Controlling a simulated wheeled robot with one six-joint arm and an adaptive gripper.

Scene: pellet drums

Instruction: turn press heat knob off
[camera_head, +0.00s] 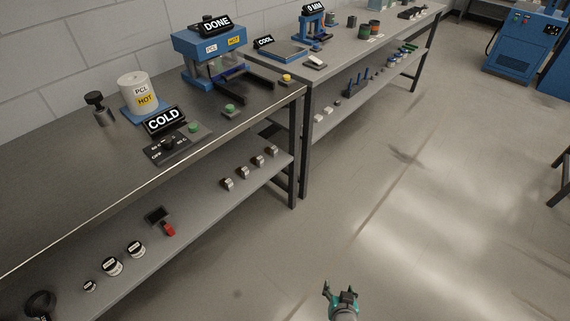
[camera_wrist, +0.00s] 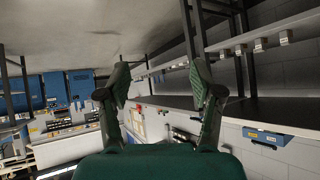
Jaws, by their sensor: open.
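A black knob (camera_head: 168,143) sits on a dark panel (camera_head: 181,150) with white markings, one of which looks like OFF. The panel lies near the front edge of the dark bench, below a COLD sign (camera_head: 164,121). I cannot tell which marking the knob points to. The blue press (camera_head: 187,44) with a DONE sign (camera_head: 215,23) stands farther back on the same bench. My gripper (camera_head: 341,287) is low over the floor at the bottom of the head view, well apart from the bench. In the wrist view its two fingers (camera_wrist: 160,85) are spread with nothing between them.
A green button (camera_head: 194,127) is beside the panel and another (camera_head: 230,109) is farther right. The lower shelf (camera_head: 193,207) holds several small items. The floor (camera_head: 390,200) right of the bench is clear.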

